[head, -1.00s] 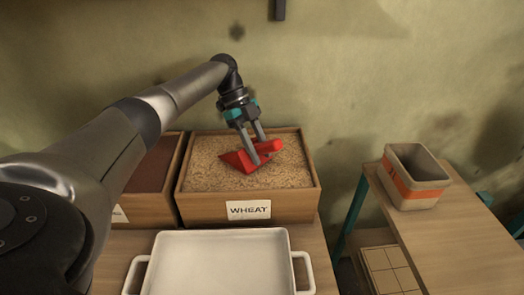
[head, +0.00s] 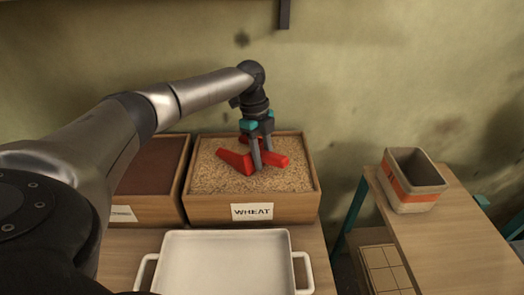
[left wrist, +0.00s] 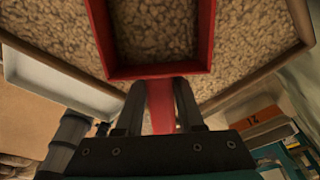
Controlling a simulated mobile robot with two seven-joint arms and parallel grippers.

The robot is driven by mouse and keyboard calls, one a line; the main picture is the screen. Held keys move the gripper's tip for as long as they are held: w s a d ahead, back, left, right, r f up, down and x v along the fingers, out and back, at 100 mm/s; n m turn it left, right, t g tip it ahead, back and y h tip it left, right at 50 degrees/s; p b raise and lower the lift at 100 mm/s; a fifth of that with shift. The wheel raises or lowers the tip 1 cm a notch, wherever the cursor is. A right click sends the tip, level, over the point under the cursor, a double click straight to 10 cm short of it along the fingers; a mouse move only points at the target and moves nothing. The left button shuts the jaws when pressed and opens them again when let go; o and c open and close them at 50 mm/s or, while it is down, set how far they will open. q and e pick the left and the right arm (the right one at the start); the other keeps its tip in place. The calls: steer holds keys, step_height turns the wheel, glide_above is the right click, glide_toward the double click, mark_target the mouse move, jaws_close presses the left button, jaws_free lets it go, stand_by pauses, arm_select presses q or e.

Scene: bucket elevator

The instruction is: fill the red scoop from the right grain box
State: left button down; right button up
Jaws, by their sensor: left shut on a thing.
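The red scoop (head: 236,161) is at the wheat box, the right grain box (head: 213,211), over the middle of its grain. My left gripper (head: 262,167) points down and is shut on the scoop's red handle (left wrist: 160,105). In the left wrist view the scoop's red rim (left wrist: 160,72) frames darker, shaded grain. Whether the scoop's underside touches the grain surface is unclear. The tan wheat (head: 212,180) fills much of the box around it. My right gripper is not in view.
A left grain box (head: 150,209) with dark brown grain stands beside the wheat box. A white tray (head: 228,236) with handles lies in front. A beige bucket with an orange band (head: 412,190) stands on a separate wooden table (head: 450,240) at the right, across a gap.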

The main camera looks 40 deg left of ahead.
mark_target(273, 154)
arm_select(q)
steer(key=shift+d+r+y+p, duration=0.25)
steer(key=shift+r+y+p, duration=0.25)
steer(key=shift+p, duration=0.65)
steer(key=shift+d+r+y+p, duration=0.25)
steer(key=shift+r+y+p, duration=0.25)
steer(key=shift+p, duration=0.65)
steer(key=d+p, duration=0.1)
steer(key=p, duration=0.1)
steer(key=d+y+p, duration=0.1)
steer(key=p, duration=0.1)
steer(key=shift+s+d+r+y+p, duration=0.1)
steer(key=shift+d+r+y+p, duration=0.05)
steer(key=shift+r+y+p, duration=0.2)
steer(key=r+p, duration=0.2)
steer(key=d+r+p, duration=0.1)
steer(key=r+p, duration=0.1)
steer(key=p, duration=0.1)
